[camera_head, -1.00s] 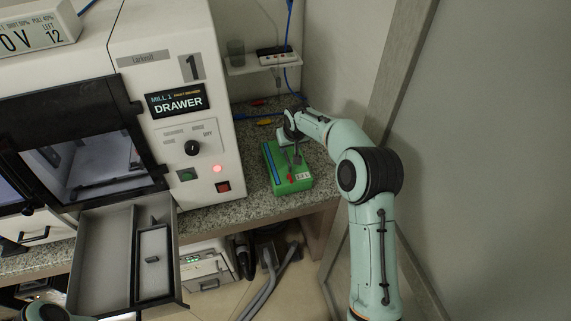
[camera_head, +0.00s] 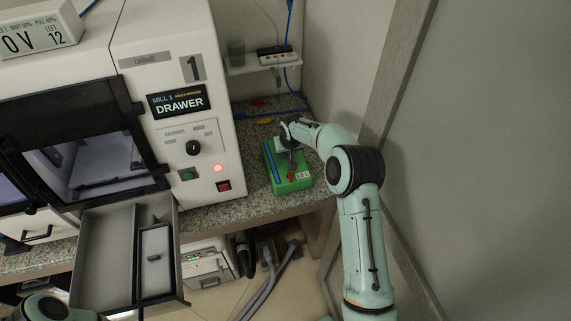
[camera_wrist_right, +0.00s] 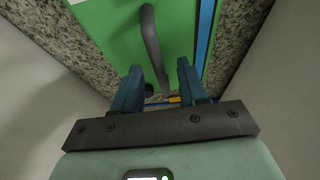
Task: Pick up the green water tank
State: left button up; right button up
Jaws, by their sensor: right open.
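The green water tank (camera_head: 293,184) lies on the speckled counter to the right of the white mill. It has a blue strip along its left side, a grey handle, and a small red part with a white label at its near end. My right gripper (camera_head: 291,158) is over the far part of the tank. In the right wrist view the gripper (camera_wrist_right: 158,85) is open, its two fingers on either side of the lower end of the curved grey handle (camera_wrist_right: 152,45). I cannot tell whether the fingers touch it. My left gripper does not show; only a bit of my left arm does.
The white mill (camera_head: 225,130) stands close on the left, its drawer (camera_head: 105,262) pulled open. A small shelf (camera_head: 262,64) holds a power strip and a cup. Blue cable and coloured connectors (camera_head: 265,121) lie behind the tank. A wall stands close on the right.

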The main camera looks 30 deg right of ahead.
jog(key=shift+f, duration=0.15)
grip_shut()
dwell(1.4)
jog(key=shift+w+r, duration=0.1)
jog(key=shift+r, duration=0.1)
